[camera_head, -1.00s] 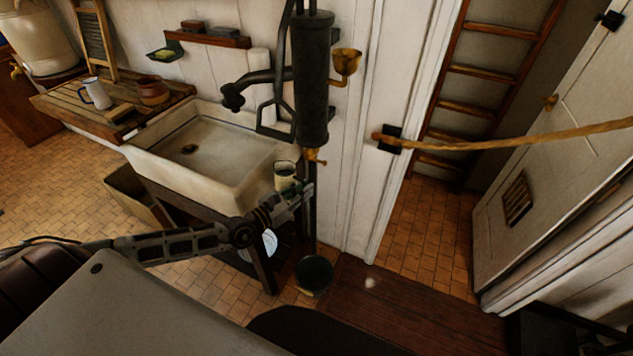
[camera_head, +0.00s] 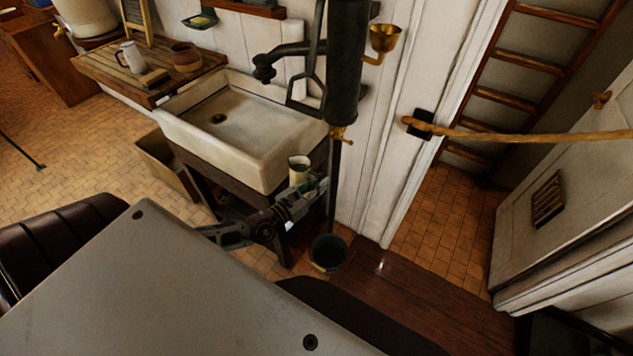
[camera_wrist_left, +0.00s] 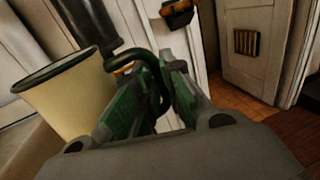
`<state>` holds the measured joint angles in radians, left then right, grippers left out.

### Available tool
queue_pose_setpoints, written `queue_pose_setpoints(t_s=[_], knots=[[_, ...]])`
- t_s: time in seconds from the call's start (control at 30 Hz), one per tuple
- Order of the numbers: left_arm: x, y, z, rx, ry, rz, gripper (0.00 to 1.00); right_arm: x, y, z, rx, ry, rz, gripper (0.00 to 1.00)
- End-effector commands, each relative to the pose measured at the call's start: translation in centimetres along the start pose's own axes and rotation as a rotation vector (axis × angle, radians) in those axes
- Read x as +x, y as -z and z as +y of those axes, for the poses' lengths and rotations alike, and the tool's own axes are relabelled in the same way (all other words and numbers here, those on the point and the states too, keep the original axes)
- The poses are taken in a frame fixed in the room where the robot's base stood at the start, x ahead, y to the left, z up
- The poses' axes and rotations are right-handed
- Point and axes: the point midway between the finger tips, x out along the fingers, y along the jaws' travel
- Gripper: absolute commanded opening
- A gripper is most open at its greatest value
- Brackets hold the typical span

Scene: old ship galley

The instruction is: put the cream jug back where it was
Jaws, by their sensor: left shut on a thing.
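The cream jug (camera_head: 299,172) is in my left gripper, held just off the right front corner of the sink in the head view. In the left wrist view the jug (camera_wrist_left: 66,98) is a cream cup with a dark green rim, tilted in the picture. My left gripper (camera_head: 314,188) is shut on its dark green handle; the fingers (camera_wrist_left: 160,88) stand either side of the handle in the wrist view. The inside of the jug is mostly hidden. My right gripper is out of view.
A white sink (camera_head: 225,158) stands by the wall, with a dark pump (camera_head: 345,65) at its right. A wooden drainboard (camera_head: 110,72) left of it holds a white mug (camera_head: 130,54) and a brown pot (camera_head: 186,57). A dark bucket (camera_head: 328,254) is below. A rope (camera_head: 520,134) crosses the doorway.

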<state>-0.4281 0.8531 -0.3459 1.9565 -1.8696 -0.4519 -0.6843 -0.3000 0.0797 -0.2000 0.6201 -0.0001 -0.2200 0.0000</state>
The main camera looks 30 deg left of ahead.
Motion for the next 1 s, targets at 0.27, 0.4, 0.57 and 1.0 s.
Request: queue_pose_setpoints(t_s=[0.27,0.4,0.57,1.0], knots=[[0.2,0.0,-1.0,-0.003,-0.045,-0.002,0.0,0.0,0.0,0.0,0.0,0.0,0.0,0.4],[0.3,0.0,-1.4,-0.002,-0.065,-0.001,0.0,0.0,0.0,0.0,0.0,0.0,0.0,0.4],[0.4,0.0,-2.0,-0.003,-0.088,0.0,0.0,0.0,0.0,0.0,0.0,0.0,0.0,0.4],[0.8,-0.1,-3.4,-0.002,-0.151,0.002,0.0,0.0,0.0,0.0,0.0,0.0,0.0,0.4]])
